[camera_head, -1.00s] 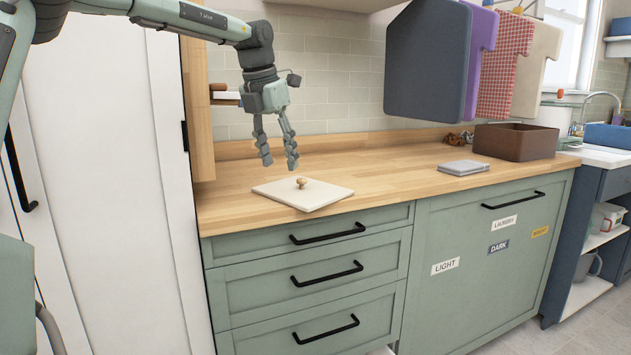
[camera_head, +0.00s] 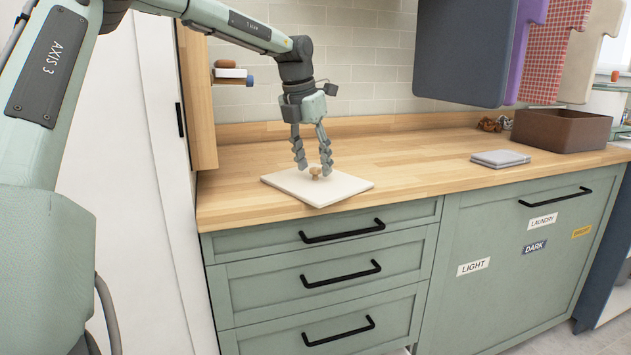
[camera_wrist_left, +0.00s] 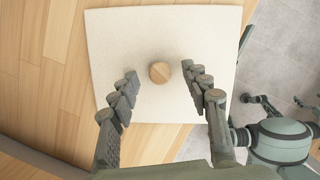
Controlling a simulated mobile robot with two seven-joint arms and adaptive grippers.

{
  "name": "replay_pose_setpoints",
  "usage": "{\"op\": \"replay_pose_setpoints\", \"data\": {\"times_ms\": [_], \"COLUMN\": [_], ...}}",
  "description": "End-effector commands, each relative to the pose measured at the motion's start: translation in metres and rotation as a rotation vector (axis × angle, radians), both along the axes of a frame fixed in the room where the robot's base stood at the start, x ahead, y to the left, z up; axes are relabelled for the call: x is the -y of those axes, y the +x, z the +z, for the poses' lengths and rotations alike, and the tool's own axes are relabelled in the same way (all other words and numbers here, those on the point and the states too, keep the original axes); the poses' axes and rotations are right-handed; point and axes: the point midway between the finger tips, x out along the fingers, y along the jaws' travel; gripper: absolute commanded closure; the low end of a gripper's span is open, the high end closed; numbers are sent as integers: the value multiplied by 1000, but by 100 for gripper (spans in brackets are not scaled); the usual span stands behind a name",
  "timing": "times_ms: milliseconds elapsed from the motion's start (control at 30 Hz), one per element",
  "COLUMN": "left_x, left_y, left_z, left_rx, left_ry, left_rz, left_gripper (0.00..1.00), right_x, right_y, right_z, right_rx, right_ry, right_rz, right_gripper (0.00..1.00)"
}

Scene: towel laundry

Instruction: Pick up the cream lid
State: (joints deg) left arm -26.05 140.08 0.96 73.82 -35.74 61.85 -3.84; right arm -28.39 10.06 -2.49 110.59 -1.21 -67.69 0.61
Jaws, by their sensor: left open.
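The cream lid (camera_head: 343,187) is a flat square panel with a small round wooden knob (camera_head: 315,171), lying on the wooden counter near its front edge. In the left wrist view the lid (camera_wrist_left: 210,40) fills the middle, with the knob (camera_wrist_left: 160,72) near its centre. My left gripper (camera_head: 314,171) points down over the lid, its fingers open on either side of the knob. In the left wrist view the open fingers (camera_wrist_left: 158,80) lie left and right of the knob with gaps on both sides. My right gripper is not in view.
A grey folded item (camera_head: 500,158) and a brown bin (camera_head: 562,130) stand farther right on the counter (camera_head: 420,165). Towels (camera_head: 465,55) hang above at the right. A wooden cabinet side (camera_head: 197,100) stands left of the gripper. Green drawers (camera_head: 330,260) are below.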

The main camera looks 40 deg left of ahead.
Motion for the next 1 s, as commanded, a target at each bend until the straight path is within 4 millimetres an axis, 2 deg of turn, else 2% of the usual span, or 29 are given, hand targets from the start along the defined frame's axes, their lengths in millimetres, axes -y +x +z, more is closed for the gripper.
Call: {"op": "replay_pose_setpoints", "data": {"times_ms": [100, 333, 700, 1000], "left_x": [0, 0, 0, 0], "left_y": [3, 3, 3, 3], "left_z": [-9, -10, -10, -9], "left_rx": [1, 2, 2, 3], "left_ry": [0, -1, -1, 0], "left_rz": [0, 0, 0, 0], "left_gripper": [53, 53, 99, 100], "right_x": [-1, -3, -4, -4], "right_y": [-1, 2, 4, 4], "right_z": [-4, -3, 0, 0], "right_rx": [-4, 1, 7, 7], "right_ry": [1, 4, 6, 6], "right_rz": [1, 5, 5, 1], "right_gripper": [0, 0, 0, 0]}}
